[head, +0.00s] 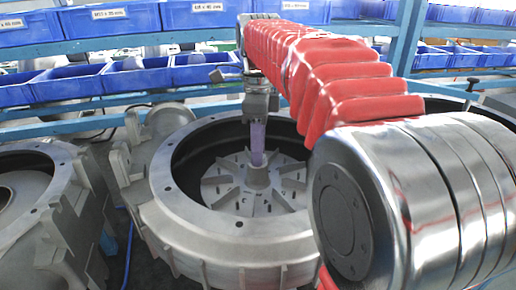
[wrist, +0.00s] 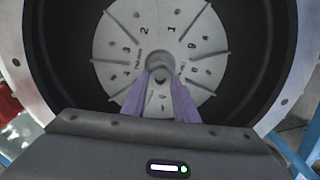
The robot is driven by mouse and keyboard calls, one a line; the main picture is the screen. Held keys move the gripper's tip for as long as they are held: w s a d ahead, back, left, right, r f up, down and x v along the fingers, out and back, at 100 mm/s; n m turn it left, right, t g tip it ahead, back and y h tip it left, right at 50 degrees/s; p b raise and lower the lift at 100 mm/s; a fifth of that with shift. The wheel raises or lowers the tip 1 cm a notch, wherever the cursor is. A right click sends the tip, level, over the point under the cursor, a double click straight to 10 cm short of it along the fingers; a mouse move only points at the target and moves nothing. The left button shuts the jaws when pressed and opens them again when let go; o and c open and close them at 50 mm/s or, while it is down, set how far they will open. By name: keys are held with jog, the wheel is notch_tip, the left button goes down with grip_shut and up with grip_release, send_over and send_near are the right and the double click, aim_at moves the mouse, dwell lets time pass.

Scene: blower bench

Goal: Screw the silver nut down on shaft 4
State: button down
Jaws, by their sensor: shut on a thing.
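My gripper (head: 257,158) points straight down over the middle of the grey impeller disc (head: 228,190) inside the round blower housing. Its purple fingers end at the central hub (head: 258,178). In the wrist view the two fingers (wrist: 161,82) close on a small silver piece (wrist: 160,74), which I take to be the nut, at the hub's centre. The fingers hide most of the nut and the shaft, so I cannot tell how far down the nut sits. Numbers are marked around the disc. No shaft label is readable.
The grey housing rim (head: 165,195) with bolt holes surrounds the disc. A second housing (head: 30,190) stands at the left. Blue bins (head: 65,85) fill the shelves behind, on blue rails (head: 75,127). There is open space above the disc inside the rim.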

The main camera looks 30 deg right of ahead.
jog(key=m, duration=0.2)
jog(key=shift+m, duration=0.4)
jog(key=c, duration=1.7)
grip_release()
jog(key=shift+o, duration=0.2)
